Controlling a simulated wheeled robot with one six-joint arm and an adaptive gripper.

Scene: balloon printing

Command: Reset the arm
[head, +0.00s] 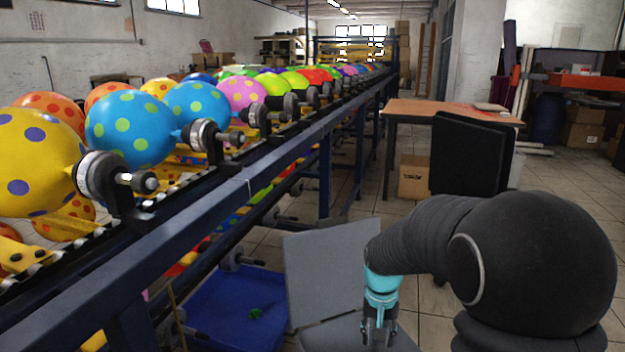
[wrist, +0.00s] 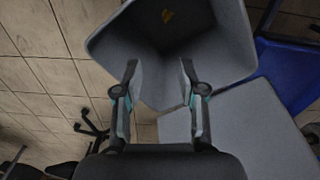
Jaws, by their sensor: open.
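My arm reaches in from the lower right of the head view, with my gripper (head: 379,328) pointing down at the bottom centre. In the wrist view my gripper (wrist: 158,82) has its two fingers well apart, with nothing between them. It is above a grey open bin (wrist: 232,42), which has a small yellowish mark inside. A flat grey panel (wrist: 255,130) lies beside the bin. In the head view a grey panel (head: 325,270) stands behind my gripper.
A blue bin (head: 225,310) with a small green item sits left of my gripper. A blue-framed rack (head: 225,195) with spotted balloons (head: 130,130) runs along the left. A black chair (head: 470,155) and wooden table (head: 440,110) stand behind my arm. Tiled floor is open between rack and table.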

